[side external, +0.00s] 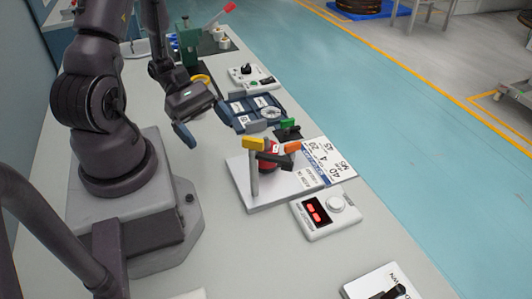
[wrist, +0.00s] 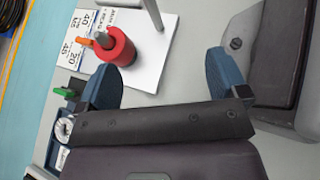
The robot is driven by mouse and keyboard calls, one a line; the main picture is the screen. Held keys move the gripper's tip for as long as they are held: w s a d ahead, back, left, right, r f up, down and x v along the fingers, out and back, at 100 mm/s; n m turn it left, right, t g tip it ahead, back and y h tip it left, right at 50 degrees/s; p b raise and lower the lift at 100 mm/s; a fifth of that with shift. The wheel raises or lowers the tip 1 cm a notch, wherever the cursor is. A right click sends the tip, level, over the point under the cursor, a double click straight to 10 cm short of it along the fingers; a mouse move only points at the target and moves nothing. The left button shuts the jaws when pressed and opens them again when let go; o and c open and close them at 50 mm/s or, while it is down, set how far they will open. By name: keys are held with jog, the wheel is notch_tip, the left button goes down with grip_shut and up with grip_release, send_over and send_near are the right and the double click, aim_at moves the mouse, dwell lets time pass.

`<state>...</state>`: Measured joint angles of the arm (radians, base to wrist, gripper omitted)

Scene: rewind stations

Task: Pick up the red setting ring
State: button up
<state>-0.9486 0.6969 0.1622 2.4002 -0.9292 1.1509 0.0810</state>
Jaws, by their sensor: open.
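The red setting ring (wrist: 117,48) stands on a white plate (wrist: 152,72), with a grey pin in or beside its top; I cannot tell which. In the side view the ring (side external: 267,168) is partly hidden behind a dark bar with an orange end (side external: 291,147), beside a grey post with a yellow top (side external: 251,145). My gripper (side external: 206,122) is open and empty, left of and behind the plate in the side view. In the wrist view, my gripper (wrist: 167,78) has its two blue fingers wide apart. The ring is beyond the left finger, not between them.
A printed card (side external: 325,160) lies right of the plate. A white box with a red display (side external: 325,214) stands in front. A blue tray (side external: 238,108) and a green-topped piece (side external: 289,124) are behind the plate. The bench front left of the box is clear.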

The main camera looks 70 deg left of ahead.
aim_at(268, 151)
jog(key=w+a+f+n+t+y, duration=0.2)
jog(key=w+a+f+n+t, duration=0.1)
jog(key=n+t, duration=0.25)
jog(key=x, duration=1.2)
jog(key=shift+w+d+r, duration=0.1)
jog(key=shift+w+d, duration=0.15)
jog(key=c, duration=1.1)
jog(key=shift+r, duration=0.1)
